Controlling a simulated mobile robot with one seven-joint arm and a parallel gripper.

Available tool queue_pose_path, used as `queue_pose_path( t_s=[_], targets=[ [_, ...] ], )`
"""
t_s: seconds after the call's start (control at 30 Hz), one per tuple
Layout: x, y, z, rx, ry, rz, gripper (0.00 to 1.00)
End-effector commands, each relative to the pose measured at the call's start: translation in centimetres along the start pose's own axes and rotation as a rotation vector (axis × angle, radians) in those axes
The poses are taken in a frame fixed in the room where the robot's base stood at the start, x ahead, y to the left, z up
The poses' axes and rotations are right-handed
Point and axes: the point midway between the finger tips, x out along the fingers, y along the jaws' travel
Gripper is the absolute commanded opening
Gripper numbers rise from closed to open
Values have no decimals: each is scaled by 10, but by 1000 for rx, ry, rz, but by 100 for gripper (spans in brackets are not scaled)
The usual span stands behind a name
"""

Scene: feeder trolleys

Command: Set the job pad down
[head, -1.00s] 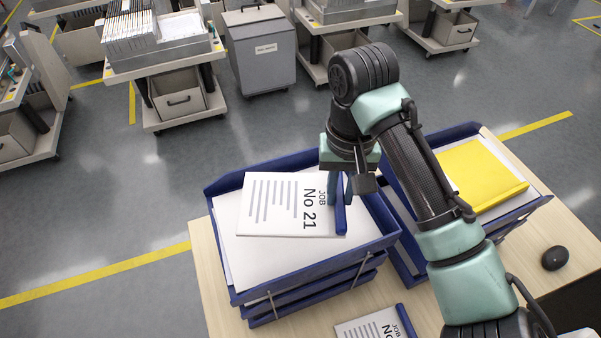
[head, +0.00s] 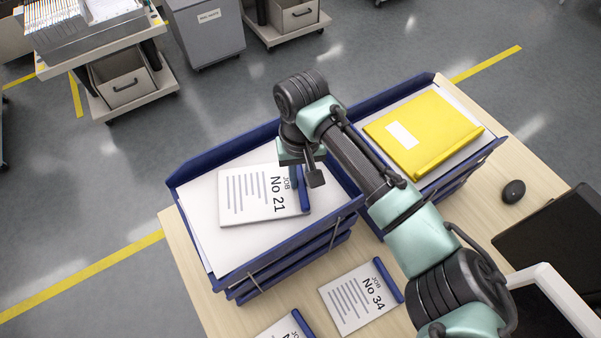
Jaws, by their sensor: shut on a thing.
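The job pad marked No 21 (head: 250,195) is white with a blue binding strip along its right edge. It is over the white paper in the left blue letter tray (head: 178,184); I cannot tell whether it touches the paper. My gripper (head: 302,188) is at the pad's blue strip and shut on it. A second pad, marked No 34 (head: 352,300), lies on the wooden table in front of the tray. Part of a third pad (head: 285,330) shows at the bottom edge.
A right blue tray stack (head: 374,104) holds white paper and a yellow folder (head: 415,125). A black mouse (head: 513,191) and a dark screen or laptop lie on the table (head: 197,288) at the right. Trolleys and a grey bin (head: 208,35) stand on the floor beyond.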

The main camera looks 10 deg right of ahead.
Motion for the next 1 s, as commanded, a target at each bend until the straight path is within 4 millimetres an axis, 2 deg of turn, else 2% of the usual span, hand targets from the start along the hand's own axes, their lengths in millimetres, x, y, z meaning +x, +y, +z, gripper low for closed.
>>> queue_pose_path(
  t_s=[0.3,0.33,0.47,0.5,0.87,1.0],
  targets=[
    [3,0,0,1,0,-2,0],
    [3,0,0,1,0,-1,25],
    [2,0,0,0,0,-1,49],
    [2,0,0,0,0,-1,52],
    [-3,0,0,-1,1,-1,52],
    [-23,-1,-1,-2,4,-2,52]
  ],
)
